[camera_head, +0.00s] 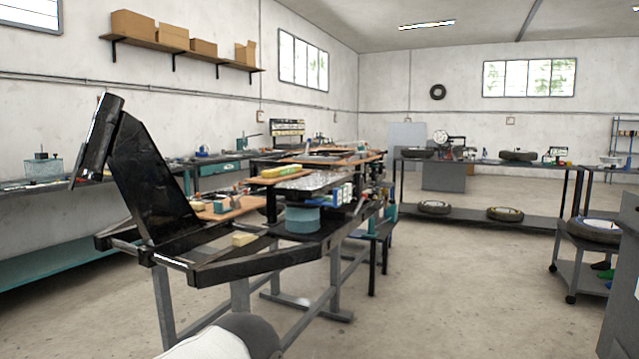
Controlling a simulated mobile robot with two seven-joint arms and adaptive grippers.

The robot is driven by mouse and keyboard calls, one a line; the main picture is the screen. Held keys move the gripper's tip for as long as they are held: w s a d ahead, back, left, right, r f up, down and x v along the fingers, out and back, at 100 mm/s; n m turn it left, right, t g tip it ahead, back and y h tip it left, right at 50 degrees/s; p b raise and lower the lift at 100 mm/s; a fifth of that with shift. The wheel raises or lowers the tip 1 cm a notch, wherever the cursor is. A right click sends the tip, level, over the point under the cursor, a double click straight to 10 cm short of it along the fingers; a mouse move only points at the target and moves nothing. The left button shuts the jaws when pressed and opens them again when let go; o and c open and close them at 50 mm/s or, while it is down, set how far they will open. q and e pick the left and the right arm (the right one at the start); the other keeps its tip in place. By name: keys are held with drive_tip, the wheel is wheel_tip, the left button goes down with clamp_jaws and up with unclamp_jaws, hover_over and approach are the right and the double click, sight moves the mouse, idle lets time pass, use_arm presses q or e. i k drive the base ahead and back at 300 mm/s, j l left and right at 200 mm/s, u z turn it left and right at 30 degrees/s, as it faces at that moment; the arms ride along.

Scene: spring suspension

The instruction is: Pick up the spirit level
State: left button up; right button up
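A small, long yellow object (281,171) lies on a wooden board on the upper level of the cluttered workbench in the middle. It may be the spirit level, but it is too small to tell for sure. Neither of my grippers is in view. Only a white and dark rounded part, probably of my own arm, shows at the bottom edge, well short of the yellow object.
A black frame (290,262) on grey legs reaches towards me, with a tall tilted black plate (150,185). A wheeled cart (582,275) stands right. The floor between is clear.

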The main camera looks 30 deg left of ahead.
sight(274, 173)
drive_tip(key=i+u, duration=0.2)
drive_tip(key=i, duration=0.3)
drive_tip(key=i+l+u, duration=0.25)
drive_tip(key=i, duration=0.2)
drive_tip(key=i+l+u, duration=0.2)
drive_tip(key=i, duration=0.3)
drive_tip(key=j, duration=0.1)
